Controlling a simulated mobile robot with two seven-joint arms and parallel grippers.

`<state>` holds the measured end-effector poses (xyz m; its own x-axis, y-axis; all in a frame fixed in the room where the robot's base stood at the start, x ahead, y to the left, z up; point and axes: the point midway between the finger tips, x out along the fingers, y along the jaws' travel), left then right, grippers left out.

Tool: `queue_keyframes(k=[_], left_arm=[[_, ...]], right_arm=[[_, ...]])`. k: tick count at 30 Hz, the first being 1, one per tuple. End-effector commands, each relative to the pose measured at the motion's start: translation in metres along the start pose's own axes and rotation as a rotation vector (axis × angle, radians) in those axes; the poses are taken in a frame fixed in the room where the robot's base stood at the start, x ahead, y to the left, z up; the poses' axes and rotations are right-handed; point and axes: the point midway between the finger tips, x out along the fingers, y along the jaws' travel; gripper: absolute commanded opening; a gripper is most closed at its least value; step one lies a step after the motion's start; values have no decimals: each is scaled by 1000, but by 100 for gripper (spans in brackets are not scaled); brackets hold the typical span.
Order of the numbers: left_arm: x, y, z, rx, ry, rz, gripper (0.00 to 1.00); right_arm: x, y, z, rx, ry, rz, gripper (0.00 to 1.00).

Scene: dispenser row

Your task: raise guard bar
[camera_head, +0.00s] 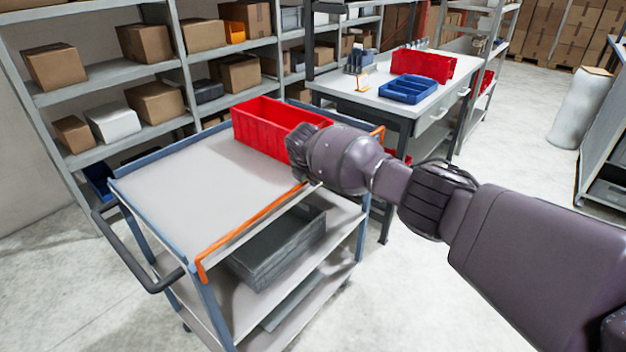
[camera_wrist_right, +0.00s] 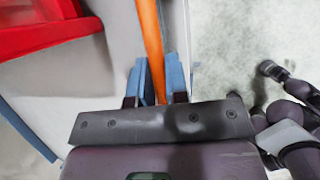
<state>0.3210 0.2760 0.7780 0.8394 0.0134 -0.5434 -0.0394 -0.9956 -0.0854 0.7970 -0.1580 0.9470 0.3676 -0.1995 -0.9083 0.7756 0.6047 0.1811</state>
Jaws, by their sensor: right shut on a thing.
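The orange guard bar (camera_head: 250,223) runs along the near right edge of the trolley's top, close to the height of the tray. Its near end bends down at the trolley's corner, and its far end shows beyond my arm. My right arm crosses its middle in the head view and hides the fingers there. In the right wrist view the two blue fingers of my right gripper (camera_wrist_right: 157,78) are on either side of the guard bar (camera_wrist_right: 149,35), shut on it. My left gripper is in neither view.
A red bin (camera_head: 262,126) stands on the far part of the trolley top (camera_head: 185,190); the rest is bare. A grey crate (camera_head: 275,252) sits on the shelf below. Shelves with boxes stand behind, and a workbench (camera_head: 385,95) stands beyond the trolley.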

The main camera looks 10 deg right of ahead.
Motion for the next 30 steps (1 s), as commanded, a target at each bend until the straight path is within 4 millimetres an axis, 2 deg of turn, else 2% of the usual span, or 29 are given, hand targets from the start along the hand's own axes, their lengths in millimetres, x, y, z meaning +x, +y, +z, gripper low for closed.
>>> queue_keyframes(k=[10,11,15,25,30], left_arm=[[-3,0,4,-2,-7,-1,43],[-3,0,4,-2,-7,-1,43],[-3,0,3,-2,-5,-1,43],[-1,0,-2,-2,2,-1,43],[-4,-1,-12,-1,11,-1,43]], right_arm=[[2,0,-3,-1,3,-2,0],[2,0,-3,-1,3,-2,18],[1,0,-2,-1,2,-1,39],[-2,0,-1,0,1,0,39],[-20,2,0,-1,0,4,39]])
